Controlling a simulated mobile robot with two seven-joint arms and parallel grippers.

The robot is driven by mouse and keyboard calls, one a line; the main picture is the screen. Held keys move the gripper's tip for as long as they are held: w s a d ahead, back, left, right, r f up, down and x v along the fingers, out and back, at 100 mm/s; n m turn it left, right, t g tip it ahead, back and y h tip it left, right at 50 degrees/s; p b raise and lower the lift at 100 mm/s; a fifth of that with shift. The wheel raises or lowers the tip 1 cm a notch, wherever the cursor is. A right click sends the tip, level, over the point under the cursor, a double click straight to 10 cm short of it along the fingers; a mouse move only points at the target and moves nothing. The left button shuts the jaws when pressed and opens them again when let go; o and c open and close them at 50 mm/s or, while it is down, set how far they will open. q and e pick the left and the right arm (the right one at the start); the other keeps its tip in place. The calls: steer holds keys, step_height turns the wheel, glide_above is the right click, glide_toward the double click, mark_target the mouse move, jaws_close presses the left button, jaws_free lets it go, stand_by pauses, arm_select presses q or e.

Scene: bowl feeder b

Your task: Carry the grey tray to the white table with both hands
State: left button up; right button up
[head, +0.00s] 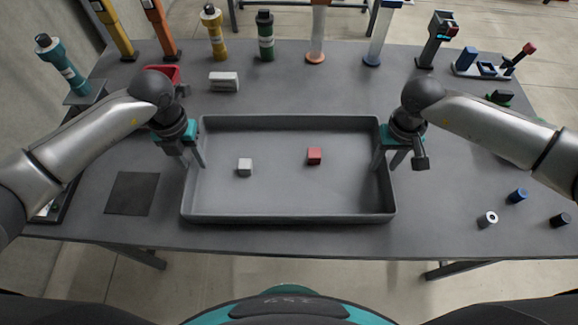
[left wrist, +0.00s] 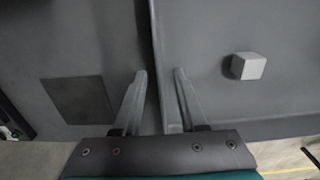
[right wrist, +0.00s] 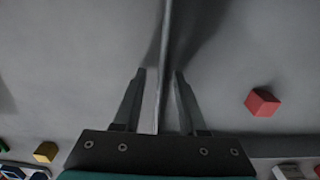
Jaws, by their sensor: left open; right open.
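The grey tray (head: 290,218) sits on a dark grey table and holds a white cube (head: 245,167) and a red cube (head: 314,156). My left gripper (head: 192,164) is open at the tray's left wall. In the left wrist view its fingers (left wrist: 160,74) stand on either side of that wall, with gaps. My right gripper (head: 388,164) is open at the right wall. In the right wrist view its fingers (right wrist: 160,74) straddle that wall (right wrist: 165,45). I cannot make out a white table in these views.
A dark square mat (head: 132,194) lies left of the tray. A red bin (head: 163,75) and a light block (head: 223,82) are behind it. Several coloured posts line the back edge. Small cylinders (head: 487,219) lie at the front right.

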arm_select(q)
steer(key=shift+f, duration=0.1)
steer(key=shift+c, duration=0.3)
arm_select(e)
steer(key=shift+f, duration=0.1)
steer(key=shift+c, duration=0.3)
arm_select(q)
steer(key=c, duration=0.6)
arm_select(e)
steer(key=c, duration=0.6)
